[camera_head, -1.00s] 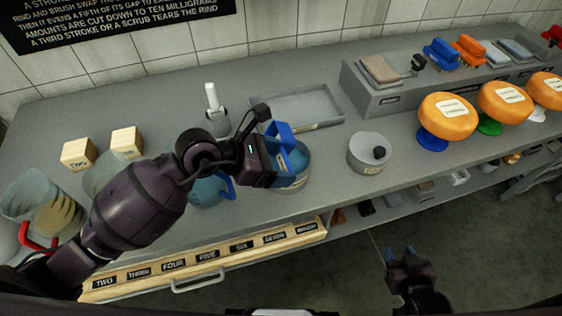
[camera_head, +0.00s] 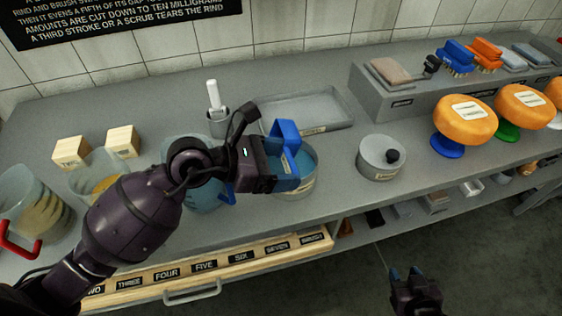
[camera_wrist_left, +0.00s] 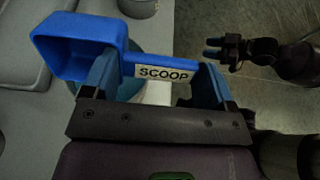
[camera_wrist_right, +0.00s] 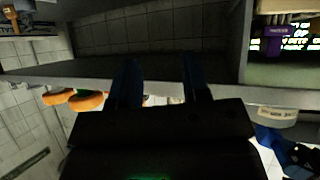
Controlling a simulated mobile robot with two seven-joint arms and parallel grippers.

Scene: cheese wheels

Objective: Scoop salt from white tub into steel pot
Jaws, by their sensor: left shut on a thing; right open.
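My left gripper (camera_head: 272,176) is shut on the blue scoop (camera_head: 286,135), whose handle with a SCOOP label lies across the fingers in the left wrist view (camera_wrist_left: 165,71). The scoop's bowl (camera_wrist_left: 75,48) sticks out to the left there. The scoop is over the pale labelled tub (camera_head: 301,186). The gripper hides part of the tub and its inside looks blue, so I cannot see salt. A round steel pot (camera_head: 374,168) with a black knob on top stands right of the tub. My right gripper (camera_head: 408,275) is open and empty in front of the counter.
Clear jugs stand left, one with a red handle (camera_head: 20,245). Wooden blocks (camera_head: 70,151), a white-handled tool in a cup (camera_head: 217,123) and a shallow tray (camera_head: 305,108) are behind. Orange wheels on stands (camera_head: 465,121) are right. A labelled wooden rail (camera_head: 205,267) runs along the front.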

